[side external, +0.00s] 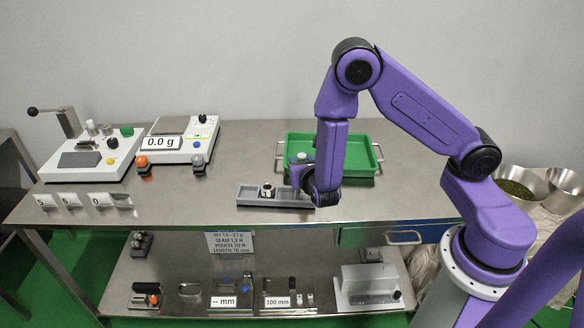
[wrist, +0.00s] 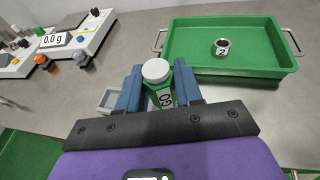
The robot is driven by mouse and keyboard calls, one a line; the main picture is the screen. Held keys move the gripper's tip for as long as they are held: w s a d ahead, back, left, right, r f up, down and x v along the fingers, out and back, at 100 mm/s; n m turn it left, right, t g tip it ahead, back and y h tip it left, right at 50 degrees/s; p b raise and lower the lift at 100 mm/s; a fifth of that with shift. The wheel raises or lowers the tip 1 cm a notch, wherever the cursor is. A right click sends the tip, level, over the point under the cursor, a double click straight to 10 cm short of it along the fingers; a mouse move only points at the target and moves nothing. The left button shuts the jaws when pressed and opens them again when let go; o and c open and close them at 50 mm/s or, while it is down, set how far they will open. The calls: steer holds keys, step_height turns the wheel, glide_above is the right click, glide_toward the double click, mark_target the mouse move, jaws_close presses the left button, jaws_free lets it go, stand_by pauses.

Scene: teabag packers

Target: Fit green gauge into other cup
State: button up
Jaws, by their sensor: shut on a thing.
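My gripper (wrist: 160,92) is shut on the green gauge (wrist: 181,74), a green cylinder with a round white cap and a white label, held upright between the blue fingers. The gauge's lower end is hidden. A small metal cup (wrist: 222,46) with a dark opening and a numbered white label stands in the green tray (wrist: 185,60), apart from the gauge. In the side view my gripper (side external: 304,178) is low, at the right end of the grey compartment tray (side external: 246,196). Another small light cup-like piece with dark marks (side external: 267,191) stands in that grey tray.
The green tray (side external: 362,181) has raised walls and wire handles. A scale (side external: 181,141) reading 0.0 g and a lever device (side external: 88,155) stand at the left. Orange (side external: 142,163) and grey (side external: 198,163) knobs stand before the scale. The steel tabletop around the front middle is mostly bare.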

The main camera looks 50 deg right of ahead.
steer(key=s+r, duration=0.3)
steer(key=s, duration=0.4)
steer(key=w+a+n+t+y, duration=0.1)
steer(key=w+n+y, duration=0.1)
steer(key=w, duration=0.6)
steer(key=w+a+f+n+t+y, duration=0.1)
steer(key=w+a+n+y, duration=0.1)
steer(key=w, duration=0.7)
steer(key=shift+w+f+y, duration=0.2)
steer(key=shift+w+y, duration=0.1)
steer(key=shift+f, duration=2.85)
steer(key=shift+f, duration=1.85)
steer(key=o, duration=1.2)
